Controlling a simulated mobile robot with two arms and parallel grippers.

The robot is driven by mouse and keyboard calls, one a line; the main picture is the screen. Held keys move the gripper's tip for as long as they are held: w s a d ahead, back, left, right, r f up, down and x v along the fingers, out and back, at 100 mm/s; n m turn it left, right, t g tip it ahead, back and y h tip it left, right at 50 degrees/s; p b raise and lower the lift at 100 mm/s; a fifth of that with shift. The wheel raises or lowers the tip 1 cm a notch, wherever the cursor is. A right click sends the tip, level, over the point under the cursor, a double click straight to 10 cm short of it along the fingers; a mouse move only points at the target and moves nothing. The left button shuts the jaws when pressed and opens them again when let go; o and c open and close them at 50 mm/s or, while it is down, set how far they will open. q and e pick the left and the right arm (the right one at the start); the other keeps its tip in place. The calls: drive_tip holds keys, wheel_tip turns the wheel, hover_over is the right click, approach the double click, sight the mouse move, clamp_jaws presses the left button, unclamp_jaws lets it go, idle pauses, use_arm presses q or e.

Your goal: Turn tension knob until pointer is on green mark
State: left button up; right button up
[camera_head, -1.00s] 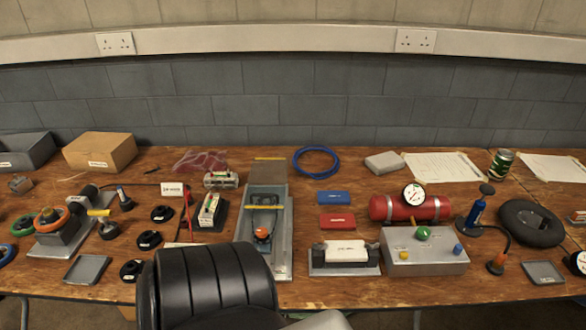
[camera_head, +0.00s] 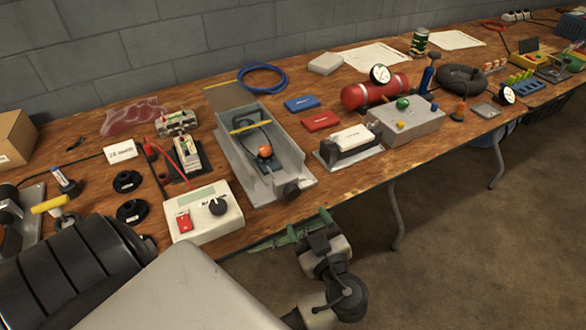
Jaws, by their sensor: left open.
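A black knob (camera_head: 291,191) is on the near end of a long grey metal channel (camera_head: 226,128). An orange-topped part (camera_head: 265,152) sits inside the channel, with a yellow bar across it further back. A white box (camera_head: 196,222) with a red switch and a black dial (camera_head: 217,206) stands left of the channel. I cannot make out a pointer or a green mark.
Right of the channel are a white block in a grey holder (camera_head: 349,147), a grey control box (camera_head: 411,122) and a red tank (camera_head: 375,91). Black round parts (camera_head: 132,211) stand left of the white box. Open floor lies in front of the table.

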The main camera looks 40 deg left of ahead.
sight(294, 195)
use_arm(q)
drive_tip(key=p+x, duration=0.1)
drive_tip(key=x, duration=0.7)
drive_tip(key=shift+w+a+f, duration=0.1)
drive_tip(key=shift+w+a, duration=0.05)
drive_tip(key=shift+a, duration=0.1)
use_arm(e)
drive_tip(key=s, duration=0.4)
drive_tip(key=shift+s+d+f, duration=0.1)
drive_tip(key=shift+d+f, duration=0.25)
drive_tip(key=shift+d, duration=0.05)
use_arm(q)
drive_tip(key=c, duration=0.9)
